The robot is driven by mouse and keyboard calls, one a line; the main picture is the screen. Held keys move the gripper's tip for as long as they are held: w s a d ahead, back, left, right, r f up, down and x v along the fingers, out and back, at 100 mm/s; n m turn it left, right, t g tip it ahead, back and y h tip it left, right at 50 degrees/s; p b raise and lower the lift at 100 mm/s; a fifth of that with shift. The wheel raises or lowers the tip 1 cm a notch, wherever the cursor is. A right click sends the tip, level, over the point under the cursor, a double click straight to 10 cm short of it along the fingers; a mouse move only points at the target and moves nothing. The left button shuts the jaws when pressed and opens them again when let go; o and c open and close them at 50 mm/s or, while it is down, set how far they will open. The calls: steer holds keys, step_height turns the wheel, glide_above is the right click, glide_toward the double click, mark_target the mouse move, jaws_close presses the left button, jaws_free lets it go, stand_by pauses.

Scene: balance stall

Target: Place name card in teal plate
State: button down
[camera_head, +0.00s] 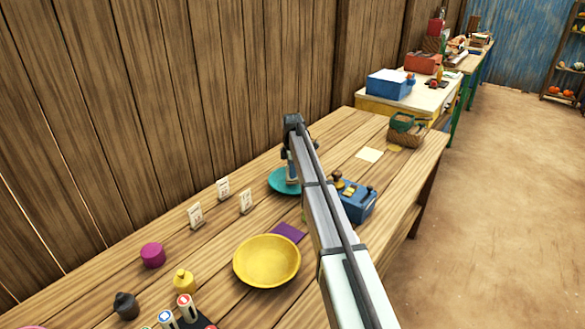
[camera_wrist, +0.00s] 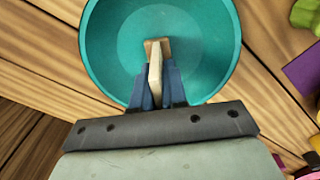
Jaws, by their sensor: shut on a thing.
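The teal plate (camera_head: 279,182) is a round, shallow dish on the wooden table, partly hidden behind my arm. In the wrist view the teal plate (camera_wrist: 215,45) fills the upper middle. My gripper (camera_wrist: 156,82) is shut on the name card (camera_wrist: 154,66), a thin pale piece seen edge-on with a brown end. Card and fingertips are over the inside of the plate. Whether the card touches the plate's bottom, I cannot tell. In the head view my gripper (camera_head: 290,160) is just above the plate, and the card is not clearly visible.
Several white cards, one here (camera_head: 195,215), stand left of the plate. A yellow bowl (camera_head: 267,261) and a purple square (camera_head: 289,232) lie nearer. A blue box (camera_head: 357,204) stands right of my arm. A basket (camera_head: 407,134) is at the far end.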

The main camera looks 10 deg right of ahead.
steer(key=shift+f, duration=0.1)
steer(key=c, duration=1.1)
jaws_free()
steer(key=shift+r, duration=3.55)
steer(key=shift+d, duration=0.1)
